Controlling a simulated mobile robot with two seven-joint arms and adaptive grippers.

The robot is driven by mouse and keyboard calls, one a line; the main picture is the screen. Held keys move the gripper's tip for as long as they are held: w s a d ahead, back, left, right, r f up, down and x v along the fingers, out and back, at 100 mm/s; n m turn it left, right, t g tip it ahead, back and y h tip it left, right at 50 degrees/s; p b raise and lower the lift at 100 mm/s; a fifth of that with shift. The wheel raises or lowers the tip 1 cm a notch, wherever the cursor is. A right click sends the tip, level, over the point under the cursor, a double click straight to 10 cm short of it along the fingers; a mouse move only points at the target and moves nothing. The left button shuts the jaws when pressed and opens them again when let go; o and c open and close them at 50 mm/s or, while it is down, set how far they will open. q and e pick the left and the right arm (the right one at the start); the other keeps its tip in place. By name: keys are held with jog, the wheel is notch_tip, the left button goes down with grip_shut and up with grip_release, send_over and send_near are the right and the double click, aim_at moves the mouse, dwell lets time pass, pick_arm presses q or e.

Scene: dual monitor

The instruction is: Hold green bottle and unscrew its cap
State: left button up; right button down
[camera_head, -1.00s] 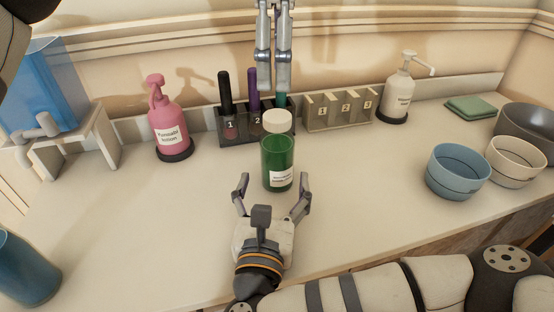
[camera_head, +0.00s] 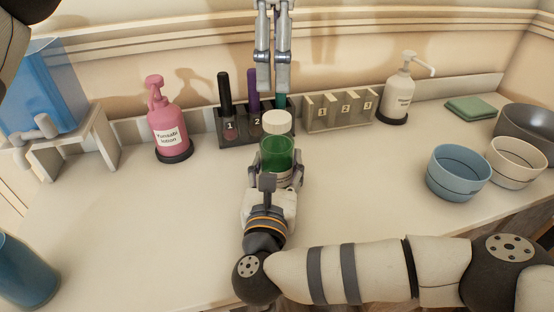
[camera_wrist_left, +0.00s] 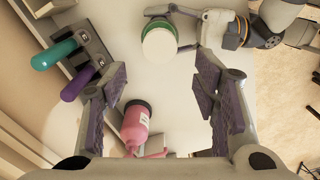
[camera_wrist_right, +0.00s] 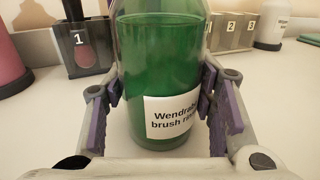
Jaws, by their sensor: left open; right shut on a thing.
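The green bottle (camera_head: 277,152) stands upright on the counter with its white cap (camera_head: 277,122) on top. My right gripper (camera_head: 275,174) is shut on the bottle's lower body from the front; in the right wrist view the bottle (camera_wrist_right: 160,60) is between the pads, its label facing the camera. My left gripper (camera_head: 273,82) points down above and behind the cap, open and empty. In the left wrist view the cap (camera_wrist_left: 159,45) shows from above, apart from the open fingers (camera_wrist_left: 162,80).
A numbered holder (camera_head: 236,142) with tubes stands close behind the bottle, and an empty holder (camera_head: 338,124) is to its right. The pink lotion bottle (camera_head: 167,125) is at left. Bowls (camera_head: 458,172) are at right. The counter's left front is clear.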

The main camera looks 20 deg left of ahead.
aim_at(277, 117)
pick_arm(q)
jog(key=m, duration=0.5)
jog(key=shift+m, duration=0.3)
jog(key=m, duration=0.4)
jog(key=shift+m, duration=0.4)
jog(key=m, duration=0.2)
jog(key=shift+m, duration=0.3)
jog(key=shift+f, duration=0.4)
notch_tip(277, 117, down, 7)
jog(key=shift+f, duration=0.1)
jog(key=c, duration=1.2)
jog(key=n, duration=0.7)
jog(key=shift+n, duration=0.4)
jog(key=n, duration=0.6)
jog(key=shift+n, duration=0.4)
jog(key=n, duration=1.4)
jog(key=shift+n, duration=0.3)
jog(key=n, duration=0.6)
